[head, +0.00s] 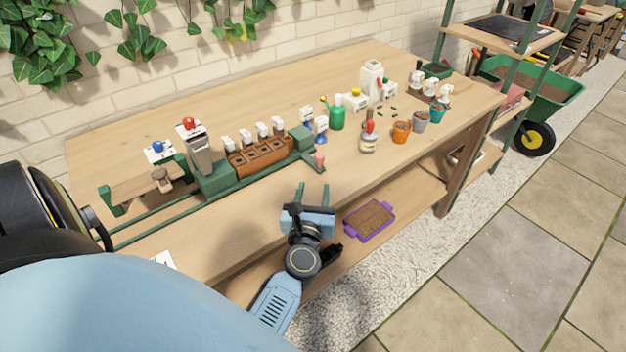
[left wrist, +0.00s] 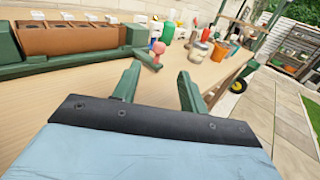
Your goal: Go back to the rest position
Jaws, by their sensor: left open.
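No object touches the fingers. My right gripper is in neither view.
A brown pot block (head: 262,157) sits in a green rail fixture (head: 215,180). A purple tray (head: 369,220) lies on the lower shelf. The front table top is mostly clear.

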